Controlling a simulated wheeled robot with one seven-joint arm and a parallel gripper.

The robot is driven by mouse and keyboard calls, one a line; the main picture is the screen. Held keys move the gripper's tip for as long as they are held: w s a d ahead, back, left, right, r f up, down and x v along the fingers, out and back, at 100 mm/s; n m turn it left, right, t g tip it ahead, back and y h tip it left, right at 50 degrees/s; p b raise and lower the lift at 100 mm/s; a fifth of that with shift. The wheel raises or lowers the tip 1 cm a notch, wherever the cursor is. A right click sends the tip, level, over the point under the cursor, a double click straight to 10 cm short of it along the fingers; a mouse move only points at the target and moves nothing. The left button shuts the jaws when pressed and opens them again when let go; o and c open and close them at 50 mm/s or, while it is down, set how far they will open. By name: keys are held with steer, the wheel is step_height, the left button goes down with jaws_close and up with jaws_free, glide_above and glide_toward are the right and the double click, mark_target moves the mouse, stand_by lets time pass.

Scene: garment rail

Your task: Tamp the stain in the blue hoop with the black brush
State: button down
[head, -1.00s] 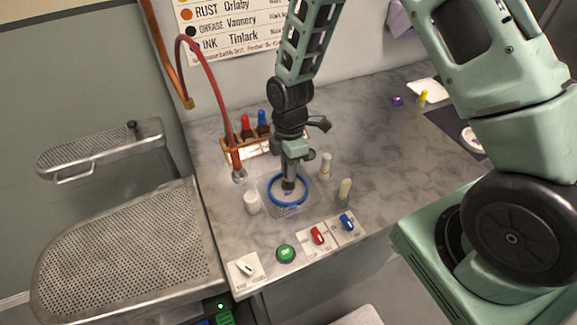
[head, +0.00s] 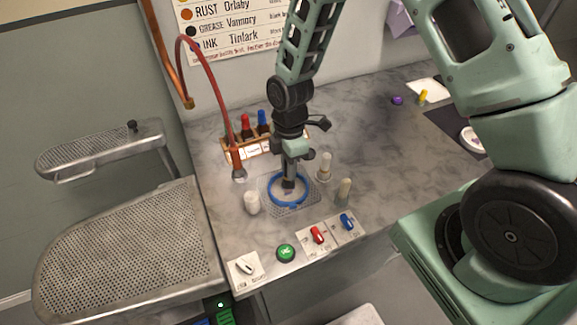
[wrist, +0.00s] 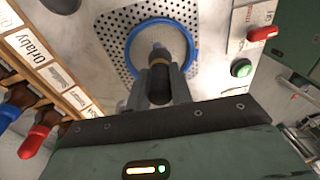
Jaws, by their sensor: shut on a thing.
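The blue hoop (head: 272,195) lies on a perforated metal plate (head: 300,208) on the marble counter, with pale cloth inside it. My gripper (head: 290,172) points down over the hoop and is shut on a dark brush (head: 288,183). In the wrist view the brush (wrist: 159,80) sits between the fingers, its end inside the hoop (wrist: 195,50). A small purplish patch, perhaps the stain (wrist: 158,46), shows by the brush end. Most of the stain is hidden, and I cannot tell whether the brush touches the cloth.
A white pot (head: 252,203) stands left of the hoop; two pale-topped brushes (head: 325,166) (head: 344,190) stand right. A bottle rack (head: 250,148) and red hose (head: 228,110) are behind left. A green button (head: 285,252) and red and blue switches (head: 318,235) (head: 347,222) are in front.

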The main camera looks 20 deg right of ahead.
steer(key=shift+f, duration=0.15)
stand_by(0.3)
steer(key=shift+f+b, duration=0.75)
steer(key=shift+f, duration=0.05)
steer(key=shift+r, duration=0.1)
steer(key=shift+r+p, duration=0.75)
steer(key=shift+r, duration=0.1)
step_height(320, 180, up, 6)
steer(key=p, duration=0.5)
steer(key=shift+r, duration=0.1)
